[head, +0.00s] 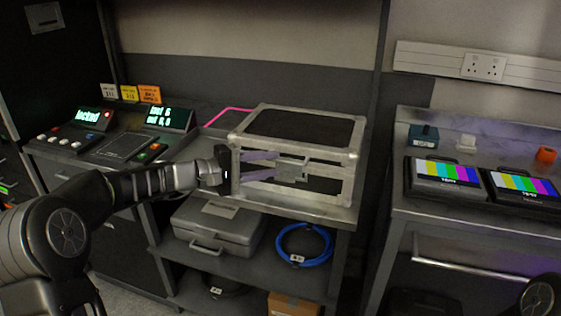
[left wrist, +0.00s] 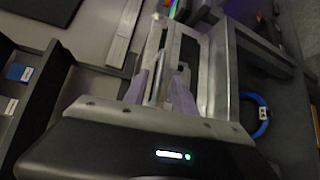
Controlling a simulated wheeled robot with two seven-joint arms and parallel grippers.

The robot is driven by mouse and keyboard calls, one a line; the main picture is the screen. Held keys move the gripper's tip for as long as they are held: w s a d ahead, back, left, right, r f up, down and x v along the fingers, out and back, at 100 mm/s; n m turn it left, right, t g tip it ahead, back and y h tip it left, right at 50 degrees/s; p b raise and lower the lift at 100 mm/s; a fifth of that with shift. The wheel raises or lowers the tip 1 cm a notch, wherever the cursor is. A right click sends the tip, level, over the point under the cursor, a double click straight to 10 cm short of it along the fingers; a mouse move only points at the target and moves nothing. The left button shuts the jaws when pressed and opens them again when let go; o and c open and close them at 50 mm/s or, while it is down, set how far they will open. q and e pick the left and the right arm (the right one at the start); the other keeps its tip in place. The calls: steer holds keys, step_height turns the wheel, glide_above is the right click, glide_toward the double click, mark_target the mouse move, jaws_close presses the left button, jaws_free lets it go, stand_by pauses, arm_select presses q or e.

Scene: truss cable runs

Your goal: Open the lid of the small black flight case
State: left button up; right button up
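The small black flight case (head: 297,127) has a dark top, silver edges and rounded corners. It stands on a metal bench, and its lid looks closed. My left gripper (head: 303,169) is level at the case's front face, with its purple-grey fingers pointing right across it. The fingers are apart, by a silver fitting on the front. In the left wrist view the fingers (left wrist: 168,62) lie along the silver case edging (left wrist: 217,75), with a narrow bar showing between them. I cannot tell whether they touch it. My right gripper is out of view.
A grey case (head: 213,232) and a blue cable coil (head: 303,246) sit on the shelf below. A console with lit displays (head: 170,116) is to the left. A bench with colour-bar monitors (head: 444,173) stands right, across a gap.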

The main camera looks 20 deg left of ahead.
mark_target(283, 162)
arm_select(q)
steer(key=shift+x, duration=1.85)
jaws_close()
